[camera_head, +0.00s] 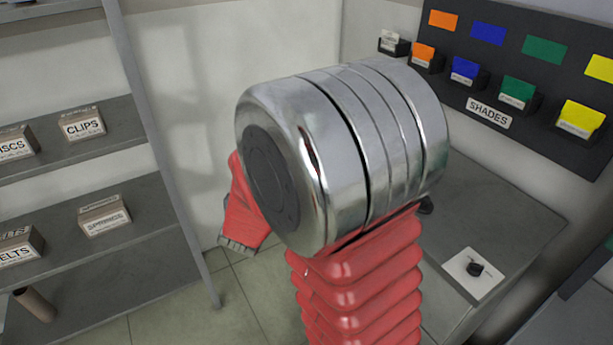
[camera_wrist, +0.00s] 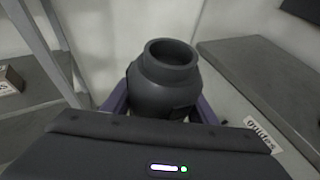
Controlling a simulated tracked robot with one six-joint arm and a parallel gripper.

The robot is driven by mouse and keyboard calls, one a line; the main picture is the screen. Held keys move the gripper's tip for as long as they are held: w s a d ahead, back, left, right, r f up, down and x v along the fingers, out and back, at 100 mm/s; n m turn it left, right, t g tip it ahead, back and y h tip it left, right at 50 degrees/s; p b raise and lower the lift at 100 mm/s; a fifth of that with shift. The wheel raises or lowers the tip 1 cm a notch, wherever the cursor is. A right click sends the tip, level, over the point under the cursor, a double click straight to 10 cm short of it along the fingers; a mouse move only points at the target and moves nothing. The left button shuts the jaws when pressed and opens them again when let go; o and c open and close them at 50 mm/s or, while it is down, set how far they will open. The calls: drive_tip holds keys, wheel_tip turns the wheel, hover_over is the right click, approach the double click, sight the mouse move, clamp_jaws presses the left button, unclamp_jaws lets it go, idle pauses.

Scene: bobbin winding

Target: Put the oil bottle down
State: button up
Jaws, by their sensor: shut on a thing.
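The oil bottle (camera_wrist: 167,80) is a dark grey, round-bodied vessel with a wide open neck, seen in the wrist view. My gripper (camera_wrist: 161,106) is shut on it, with a purple finger on either side of its body. The bottle's lower part is hidden behind the gripper body, and I cannot see whether anything is under it. In the head view my own arm fills the middle and neither the bottle nor the fingers can be made out.
In the head view, shelves with boxes marked CLIPS (camera_head: 82,126) and others stand at left. A SHADES board (camera_head: 545,85) with coloured cards hangs at right above a grey bench (camera_head: 480,200) bearing a white plate (camera_head: 474,273). The wrist view shows a "guides" label (camera_wrist: 262,133) at right.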

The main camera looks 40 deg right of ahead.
drive_tip(key=w+a+f+n+t+y, duration=0.1)
drive_tip(key=a+n+t+y, duration=0.1)
drive_tip(key=a, duration=1.3)
drive_tip(key=shift+f+n+y, duration=0.35)
drive_tip(key=shift+n+y, duration=0.55)
drive_tip(key=shift+d, duration=0.1)
